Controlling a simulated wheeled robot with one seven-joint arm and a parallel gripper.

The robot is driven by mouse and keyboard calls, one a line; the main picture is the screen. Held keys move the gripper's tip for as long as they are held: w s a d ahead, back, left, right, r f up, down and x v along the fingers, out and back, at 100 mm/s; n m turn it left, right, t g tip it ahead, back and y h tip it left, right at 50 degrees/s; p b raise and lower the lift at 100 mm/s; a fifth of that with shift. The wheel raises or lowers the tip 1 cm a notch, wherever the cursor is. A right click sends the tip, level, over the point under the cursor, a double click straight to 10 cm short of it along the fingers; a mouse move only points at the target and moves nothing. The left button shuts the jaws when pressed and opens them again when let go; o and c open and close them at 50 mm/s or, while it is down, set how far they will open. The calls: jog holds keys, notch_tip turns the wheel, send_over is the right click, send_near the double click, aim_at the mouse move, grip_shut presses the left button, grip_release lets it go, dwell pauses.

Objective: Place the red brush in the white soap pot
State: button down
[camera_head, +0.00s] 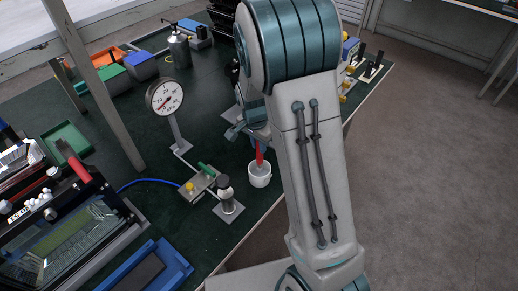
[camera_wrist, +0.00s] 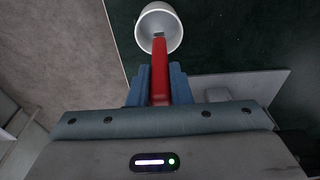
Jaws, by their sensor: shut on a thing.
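The red brush (camera_head: 259,153) is in my gripper; in the wrist view its red handle (camera_wrist: 159,75) runs between the blue-grey fingers (camera_wrist: 159,86). My gripper (camera_head: 256,138) is shut on the handle in the head view, partly hidden behind my arm. The white soap pot (camera_head: 260,174) stands on the dark green table, right below the brush. In the wrist view the far end of the brush overlaps the opening of the white pot (camera_wrist: 173,24). I cannot tell whether the brush touches the pot's bottom.
A pressure gauge (camera_head: 165,97) on a stand and a small fixture with green and yellow knobs (camera_head: 198,183) stand left of the pot. A black-knobbed post (camera_head: 226,194) is close to the pot. The table edge (camera_head: 262,216) is near, with floor beyond.

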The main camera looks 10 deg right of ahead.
aim_at(259, 164)
jog(key=shift+f, duration=1.55)
jog(key=shift+f, duration=0.1)
jog(key=c, duration=1.3)
grip_release()
